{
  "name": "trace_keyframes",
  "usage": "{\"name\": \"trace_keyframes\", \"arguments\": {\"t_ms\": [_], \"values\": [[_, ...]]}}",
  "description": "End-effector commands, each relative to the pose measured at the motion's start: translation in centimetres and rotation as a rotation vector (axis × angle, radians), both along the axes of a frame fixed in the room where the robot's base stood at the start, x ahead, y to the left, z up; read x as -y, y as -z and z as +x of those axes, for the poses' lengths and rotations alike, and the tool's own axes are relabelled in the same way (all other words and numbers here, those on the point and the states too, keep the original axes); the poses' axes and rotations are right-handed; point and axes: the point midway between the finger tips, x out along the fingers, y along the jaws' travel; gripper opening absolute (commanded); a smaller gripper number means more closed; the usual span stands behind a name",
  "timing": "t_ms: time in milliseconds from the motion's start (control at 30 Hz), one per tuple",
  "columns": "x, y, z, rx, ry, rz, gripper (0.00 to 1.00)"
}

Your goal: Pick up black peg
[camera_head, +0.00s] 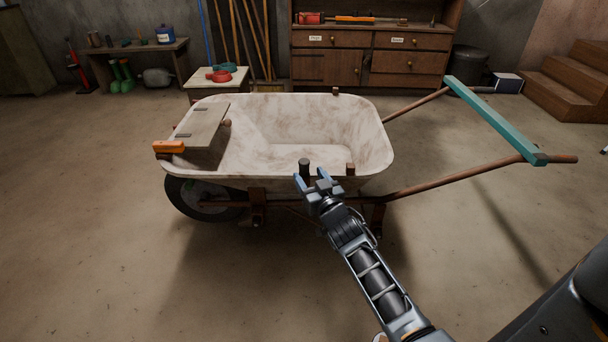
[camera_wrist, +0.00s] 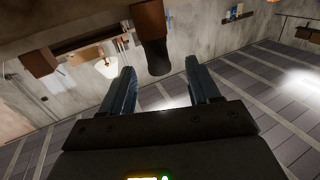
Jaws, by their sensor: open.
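The black peg (camera_head: 304,166) stands upright at the near rim of the wheelbarrow (camera_head: 230,105). In the wrist view the black peg (camera_wrist: 156,60) shows beside a brown block (camera_wrist: 148,18), its dark end pointing down the picture between the finger lines. My gripper (camera_head: 310,177) is open at the near side of the rim, close to the peg, its two fingers apart. In the wrist view my gripper (camera_wrist: 160,70) holds nothing. I cannot tell whether a finger touches the peg. The peg's lower end is partly hidden by my gripper in the head view.
A brown peg (camera_head: 350,169) stands on the near rim just right of the black one. A board (camera_head: 203,127) and an orange-handled tool (camera_head: 168,147) lie at the barrow's left end. A teal beam (camera_head: 495,118) spans the handles. Open floor surrounds the barrow.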

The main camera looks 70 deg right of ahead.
Motion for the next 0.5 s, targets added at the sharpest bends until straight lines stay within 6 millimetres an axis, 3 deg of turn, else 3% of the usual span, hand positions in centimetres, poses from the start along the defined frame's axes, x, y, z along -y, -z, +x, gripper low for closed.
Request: {"name": "trace_keyframes", "arguments": {"t_ms": [500], "values": [[4.3,0.5,3.8,0.001,0.001,-0.001,0.61]]}}
